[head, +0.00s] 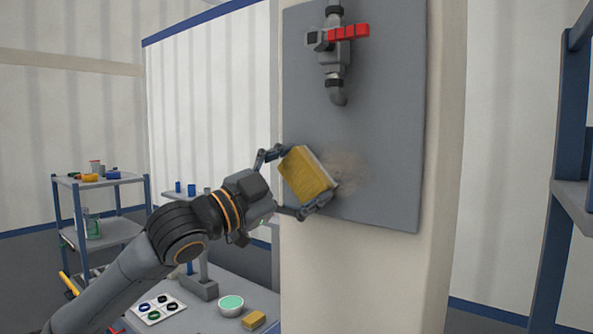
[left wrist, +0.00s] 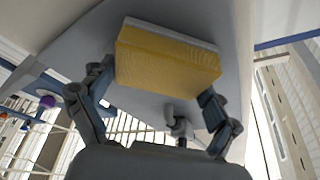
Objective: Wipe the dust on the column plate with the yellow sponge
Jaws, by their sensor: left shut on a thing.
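The yellow sponge (head: 305,178) is held between the fingers of my left gripper (head: 288,184), tilted, in front of the lower part of the grey column plate (head: 385,110). Its pale side faces the plate; I cannot tell whether it touches. A brownish dust smudge (head: 346,172) shows on the plate just right of the sponge; part of it may be hidden behind the sponge. The sponge also shows in the left wrist view (left wrist: 165,58), with a finger at each side and the plate (left wrist: 82,45) behind. My right gripper is not in view.
A tap with a red handle (head: 348,32) is fixed to the plate above the sponge. Below stands a table with a green-filled bowl (head: 231,305), a yellow block (head: 254,320) and a card of rings (head: 157,308). Shelves stand left (head: 105,180) and right (head: 572,195).

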